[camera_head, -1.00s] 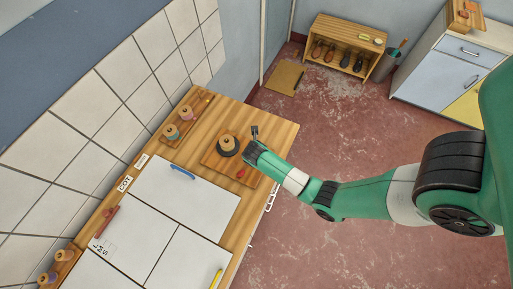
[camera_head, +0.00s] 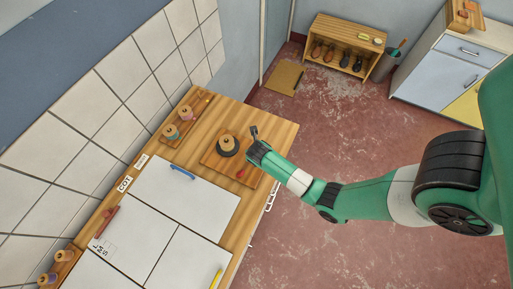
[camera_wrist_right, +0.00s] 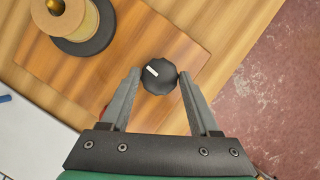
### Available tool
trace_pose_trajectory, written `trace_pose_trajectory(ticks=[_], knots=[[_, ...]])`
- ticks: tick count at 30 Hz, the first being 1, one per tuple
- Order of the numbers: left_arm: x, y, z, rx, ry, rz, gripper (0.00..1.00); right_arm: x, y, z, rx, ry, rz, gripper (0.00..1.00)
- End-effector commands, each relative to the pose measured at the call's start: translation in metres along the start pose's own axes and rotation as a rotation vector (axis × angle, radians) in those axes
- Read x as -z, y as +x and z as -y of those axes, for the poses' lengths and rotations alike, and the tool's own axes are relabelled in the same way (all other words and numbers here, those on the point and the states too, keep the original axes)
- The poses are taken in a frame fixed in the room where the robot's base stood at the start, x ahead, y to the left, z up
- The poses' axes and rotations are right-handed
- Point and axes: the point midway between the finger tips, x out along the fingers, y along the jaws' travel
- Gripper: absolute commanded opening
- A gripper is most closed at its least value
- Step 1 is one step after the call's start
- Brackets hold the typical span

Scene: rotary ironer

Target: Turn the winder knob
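The winder knob (camera_wrist_right: 160,76) is black with a faceted rim and a white mark line. In the right wrist view it sits on the wooden winder board (camera_wrist_right: 105,55), between my right gripper's fingertips (camera_wrist_right: 159,74). The gripper is open; the right finger is close to the knob or touching it, and a small gap shows on the left. In the head view my right gripper (camera_head: 254,140) is over the right side of the board (camera_head: 212,158), and I cannot make out the knob there. My left gripper is not in view.
A wooden spool on a dark round base (camera_head: 228,145) stands on the board, left of my gripper. A red piece (camera_head: 240,173) lies near the board's front. White panels (camera_head: 185,200) with blue, red and yellow handles cover the bench to the left.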

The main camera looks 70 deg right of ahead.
Motion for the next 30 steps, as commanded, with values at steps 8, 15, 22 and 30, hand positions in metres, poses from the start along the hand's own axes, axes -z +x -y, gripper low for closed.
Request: trace_pose_trajectory(ticks=[8, 15, 22, 30], knots=[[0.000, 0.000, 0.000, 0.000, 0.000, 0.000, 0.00, 0.000, 0.000, 0.000, -0.001, 0.001, 0.000, 0.87], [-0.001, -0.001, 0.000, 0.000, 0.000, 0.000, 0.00, -0.001, -0.006, -0.001, -0.003, 0.001, 0.002, 0.87], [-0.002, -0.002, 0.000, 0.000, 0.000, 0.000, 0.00, -0.001, -0.051, -0.002, -0.006, 0.001, 0.005, 0.87], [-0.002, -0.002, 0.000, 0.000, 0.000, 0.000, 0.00, -0.001, -0.106, -0.001, -0.003, 0.000, 0.003, 0.87]])
